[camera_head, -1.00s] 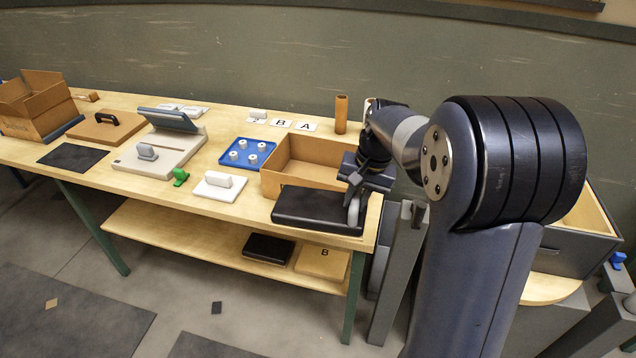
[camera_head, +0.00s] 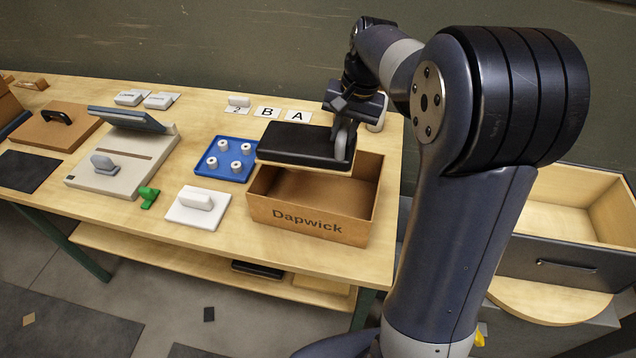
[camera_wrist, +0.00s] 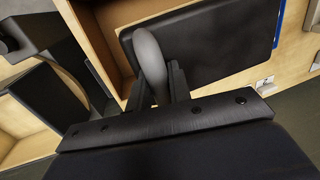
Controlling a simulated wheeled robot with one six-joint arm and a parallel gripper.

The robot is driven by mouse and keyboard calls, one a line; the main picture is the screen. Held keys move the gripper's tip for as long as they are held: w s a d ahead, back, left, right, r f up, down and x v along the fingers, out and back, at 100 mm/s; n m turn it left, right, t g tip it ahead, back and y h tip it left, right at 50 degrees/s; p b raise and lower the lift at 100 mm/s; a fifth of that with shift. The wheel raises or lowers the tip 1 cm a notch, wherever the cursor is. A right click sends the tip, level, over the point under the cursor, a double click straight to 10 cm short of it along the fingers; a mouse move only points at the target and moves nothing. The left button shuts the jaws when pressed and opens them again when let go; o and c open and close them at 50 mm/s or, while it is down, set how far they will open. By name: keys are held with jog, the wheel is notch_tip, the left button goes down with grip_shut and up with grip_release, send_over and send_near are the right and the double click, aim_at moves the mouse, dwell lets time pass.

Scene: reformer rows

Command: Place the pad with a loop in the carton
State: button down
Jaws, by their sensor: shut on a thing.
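The black pad (camera_head: 298,146) has a grey loop (camera_head: 342,146) at its right end. My gripper (camera_head: 344,122) is shut on that loop and holds the pad roughly level over the back of the open carton (camera_head: 308,224), marked "Dapwick". The pad overhangs the carton's back and left rims in the head view; its exact height above them is hard to tell. The carton's visible floor looks empty; its back part is hidden by the pad. In the wrist view, the loop (camera_wrist: 151,62) is between the fingers and the pad (camera_wrist: 215,42) lies beyond.
A blue tray (camera_head: 226,160) with several white pegs stands left of the carton. A white pad with a handle (camera_head: 198,208) and a green piece (camera_head: 148,197) lie near the front edge. Cards (camera_head: 298,117) lie behind. An open wooden drawer (camera_head: 560,262) is at right.

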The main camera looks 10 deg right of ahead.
aim_at(354, 148)
notch_tip(354, 148, down, 18)
jog(key=shift+r, duration=0.1)
dwell(0.4)
jog(key=c, duration=1.3)
grip_release()
jog(key=r, duration=0.4)
jog(key=d+r, duration=0.1)
jog(key=r, duration=0.3)
jog(key=s+d+r, duration=0.1)
jog(key=r, duration=0.2)
jog(key=shift+d+r, duration=0.1)
jog(key=shift+r, duration=0.3)
